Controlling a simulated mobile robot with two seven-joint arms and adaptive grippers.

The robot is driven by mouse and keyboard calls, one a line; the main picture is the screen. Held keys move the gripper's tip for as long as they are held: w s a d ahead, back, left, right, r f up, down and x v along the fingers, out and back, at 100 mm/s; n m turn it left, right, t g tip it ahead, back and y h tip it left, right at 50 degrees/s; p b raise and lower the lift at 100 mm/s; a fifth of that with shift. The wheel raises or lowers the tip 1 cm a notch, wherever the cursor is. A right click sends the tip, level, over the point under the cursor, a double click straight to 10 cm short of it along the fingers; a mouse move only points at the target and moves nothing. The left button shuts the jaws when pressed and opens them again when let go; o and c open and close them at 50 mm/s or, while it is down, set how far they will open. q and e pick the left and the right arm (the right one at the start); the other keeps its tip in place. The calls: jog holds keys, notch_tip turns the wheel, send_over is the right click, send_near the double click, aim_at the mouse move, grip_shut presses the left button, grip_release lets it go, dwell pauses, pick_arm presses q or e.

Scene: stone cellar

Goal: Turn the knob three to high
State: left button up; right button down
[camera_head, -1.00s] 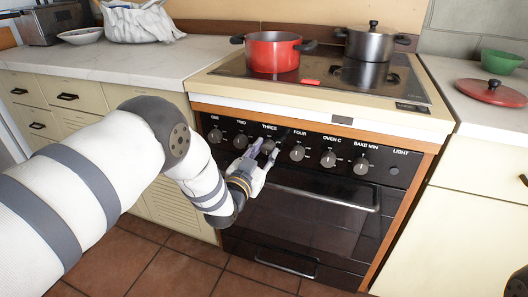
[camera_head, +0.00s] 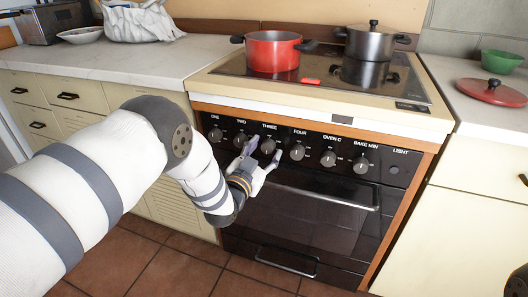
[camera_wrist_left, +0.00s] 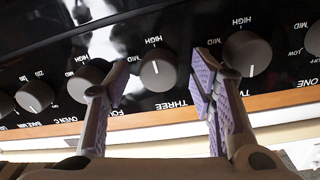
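Knob three (camera_head: 268,146) is a round dark knob under the label THREE on the black front panel of the stove (camera_head: 345,160). In the left wrist view, which is upside down, knob three (camera_wrist_left: 158,76) shows between my two fingers, its white mark on the side toward the word HIGH. My left gripper (camera_head: 263,152) is open, one purple-padded finger on each side of the knob. In the left wrist view my left gripper (camera_wrist_left: 160,85) shows gaps between its pads and the knob. My right gripper is not in view.
Knob two (camera_wrist_left: 247,54) and knob four (camera_wrist_left: 88,82) sit close beside the fingers. The oven handle (camera_head: 325,195) runs below the knobs. A red pot (camera_head: 273,55) and a grey pot (camera_head: 370,45) stand on the stove top.

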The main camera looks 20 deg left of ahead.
pick_arm(q)
jog(key=shift+s, duration=0.1)
jog(key=s+a, duration=0.1)
jog(key=s, duration=1)
jog(key=shift+s, duration=0.4)
jog(key=shift+a, duration=0.1)
jog(key=s+a+f+n+g+y+p, duration=0.1)
jog(key=s+f+g+p, duration=0.1)
jog(key=s+f+g, duration=0.7)
jog(key=s+f+n+g+p, duration=0.15)
jog(key=s+f, duration=0.35)
jog(key=s, duration=0.9)
jog(key=s+r+n+g+p, duration=0.1)
jog(key=s+g, duration=0.9)
jog(key=s, duration=1.6)
jog(key=shift+a+r+n+y+p, duration=0.3)
jog(key=shift+r+n+p, duration=0.1)
jog(key=shift+p, duration=0.45)
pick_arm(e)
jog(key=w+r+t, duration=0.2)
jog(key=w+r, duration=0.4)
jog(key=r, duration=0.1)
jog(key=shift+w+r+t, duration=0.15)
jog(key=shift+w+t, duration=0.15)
